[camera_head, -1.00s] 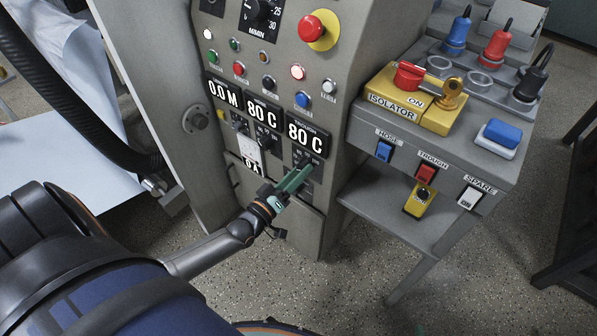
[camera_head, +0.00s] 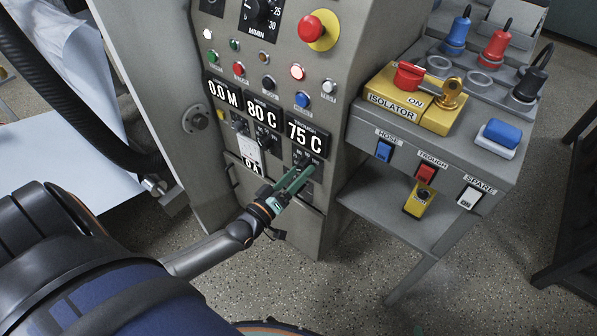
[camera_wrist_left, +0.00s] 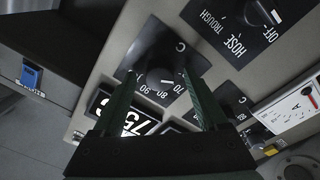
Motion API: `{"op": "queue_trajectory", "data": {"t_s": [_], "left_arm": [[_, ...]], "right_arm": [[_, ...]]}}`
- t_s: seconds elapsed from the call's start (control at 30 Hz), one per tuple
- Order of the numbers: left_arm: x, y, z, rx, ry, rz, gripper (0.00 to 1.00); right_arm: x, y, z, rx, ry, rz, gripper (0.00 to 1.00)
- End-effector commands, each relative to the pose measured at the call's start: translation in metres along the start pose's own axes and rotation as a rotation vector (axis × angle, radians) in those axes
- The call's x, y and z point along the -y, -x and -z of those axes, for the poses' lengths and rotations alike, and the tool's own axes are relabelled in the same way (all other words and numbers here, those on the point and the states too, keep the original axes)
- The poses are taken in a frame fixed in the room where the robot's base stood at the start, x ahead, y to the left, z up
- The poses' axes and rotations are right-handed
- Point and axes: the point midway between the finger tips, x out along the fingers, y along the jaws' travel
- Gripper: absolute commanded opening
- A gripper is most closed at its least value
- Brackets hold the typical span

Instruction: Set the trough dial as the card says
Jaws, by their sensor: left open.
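The trough readout (camera_head: 305,138) shows 75 C in white on black on the grey cabinet front. My left gripper (camera_head: 306,174) has green fingers that point at this dial. In the left wrist view the open fingers (camera_wrist_left: 172,68) stand either side of the knob; I cannot tell whether they touch it.
Two more readouts, 0.0 M (camera_head: 225,93) and 80 C (camera_head: 263,112), sit left of the trough readout. A red emergency button (camera_head: 312,27) is above. A side shelf at right carries the yellow isolator (camera_head: 410,98) and the trough switch (camera_head: 426,173).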

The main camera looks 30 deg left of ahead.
Motion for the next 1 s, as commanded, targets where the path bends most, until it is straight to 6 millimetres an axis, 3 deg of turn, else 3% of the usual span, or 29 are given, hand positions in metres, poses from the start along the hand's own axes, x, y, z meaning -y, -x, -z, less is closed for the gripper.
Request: {"op": "queue_trajectory", "data": {"t_s": [0.3,0.6,1.0], "left_arm": [[0.000,0.060,0.001,0.004,-0.001,0.003,0.76],[0.000,0.111,0.000,0.002,0.000,0.002,0.76],[0.000,0.122,0.000,0.000,-0.001,0.000,0.76]], "right_arm": [[0.004,0.004,-0.011,0.061,-0.018,0.007,0.75],[0.007,0.006,-0.003,0.048,-0.020,0.013,0.75],[0.006,0.004,0.002,0.037,-0.017,0.012,0.75]]}}
